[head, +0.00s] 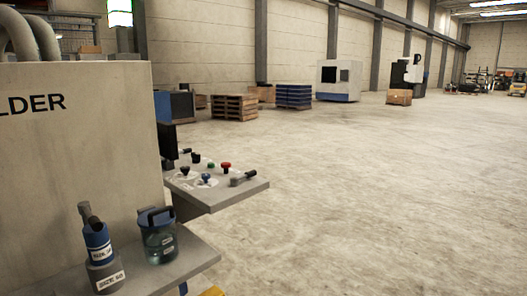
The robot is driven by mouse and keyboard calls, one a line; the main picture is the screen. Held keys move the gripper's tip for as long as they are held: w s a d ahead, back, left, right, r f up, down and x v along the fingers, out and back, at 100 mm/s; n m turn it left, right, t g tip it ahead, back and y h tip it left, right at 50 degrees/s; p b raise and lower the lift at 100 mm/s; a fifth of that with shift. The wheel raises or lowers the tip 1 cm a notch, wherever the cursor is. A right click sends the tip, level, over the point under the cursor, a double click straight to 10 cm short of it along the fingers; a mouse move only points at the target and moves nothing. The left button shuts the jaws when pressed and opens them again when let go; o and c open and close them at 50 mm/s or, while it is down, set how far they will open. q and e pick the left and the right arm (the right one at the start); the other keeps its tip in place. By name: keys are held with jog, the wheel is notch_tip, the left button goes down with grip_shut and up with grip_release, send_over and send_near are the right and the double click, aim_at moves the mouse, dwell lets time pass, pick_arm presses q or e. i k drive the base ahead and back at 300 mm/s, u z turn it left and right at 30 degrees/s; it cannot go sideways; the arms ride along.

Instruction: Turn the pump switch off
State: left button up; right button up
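A grey control panel (235,194) juts out from the right side of a large beige machine at the left of the head view. On it are a red knob (225,166), a green knob (211,164), a blue knob (205,177) and dark levers, one of them at the right edge (243,177). The panel's small labels are too small to read, so I cannot tell which control is the pump switch or how it is set. Neither of my grippers is in view.
The beige machine (90,160) fills the left. Below the panel, a grey shelf (190,264) holds a blue and grey cylinder (97,240) with a handle and a clear jug (158,240) of liquid. The floor (380,200) to the right is clear; pallets (234,106) stand far back.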

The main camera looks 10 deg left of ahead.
aim_at(196, 157)
jog(key=z, duration=0.4)
jog(key=i, duration=3.45)
jog(key=u, duration=3.05)
